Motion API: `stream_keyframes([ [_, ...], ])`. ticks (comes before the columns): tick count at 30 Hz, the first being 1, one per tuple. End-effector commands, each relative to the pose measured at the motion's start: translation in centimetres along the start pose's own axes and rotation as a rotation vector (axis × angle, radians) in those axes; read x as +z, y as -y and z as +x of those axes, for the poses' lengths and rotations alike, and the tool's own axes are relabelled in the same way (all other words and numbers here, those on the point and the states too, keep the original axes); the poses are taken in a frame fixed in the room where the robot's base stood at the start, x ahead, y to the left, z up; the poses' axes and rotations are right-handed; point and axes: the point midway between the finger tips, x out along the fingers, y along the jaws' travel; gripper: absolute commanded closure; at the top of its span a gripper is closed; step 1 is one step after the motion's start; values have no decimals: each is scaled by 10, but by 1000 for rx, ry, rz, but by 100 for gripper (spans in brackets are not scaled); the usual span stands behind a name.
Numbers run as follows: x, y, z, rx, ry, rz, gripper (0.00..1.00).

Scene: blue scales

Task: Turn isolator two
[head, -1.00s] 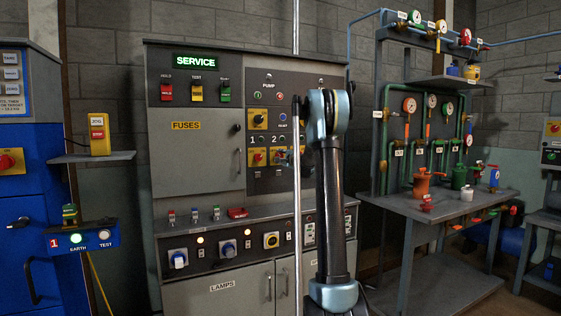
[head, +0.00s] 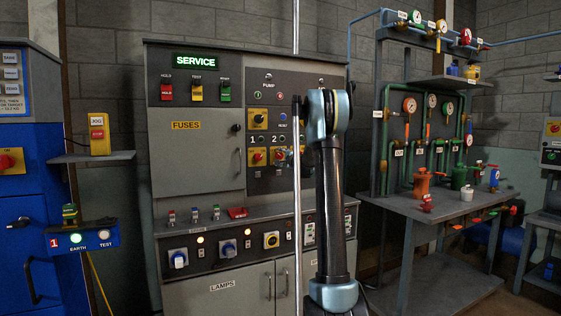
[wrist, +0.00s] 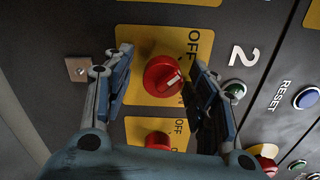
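Isolator two's red rotary knob (wrist: 162,76) sits on a yellow plate marked OFF, beside the white number 2 (wrist: 245,57) in the wrist view. The view is turned, so the lettering runs sideways. My gripper (wrist: 160,58) is open, with one finger on each side of the knob. A small gap seems to show at each finger; contact is not clear. Isolator one's red knob (head: 257,157) shows to the left, under the number 1.
Another red knob (wrist: 158,140) on a yellow plate lies close below in the wrist view. A green button (wrist: 235,90) is beside the right finger, and a blue RESET button (wrist: 307,97) is farther right. The grey fuse door (head: 200,150) is left of the isolators.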

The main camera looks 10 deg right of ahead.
Motion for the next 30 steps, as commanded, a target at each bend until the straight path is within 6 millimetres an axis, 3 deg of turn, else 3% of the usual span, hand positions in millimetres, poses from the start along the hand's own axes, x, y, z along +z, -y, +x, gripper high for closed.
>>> stream_keyframes([
  [8, -2, 2, 0, -1, -3, 2, 46],
  [13, -2, 2, -10, -1, -4, 2, 46],
  [30, -2, 0, -104, 0, -4, 2, 46],
])
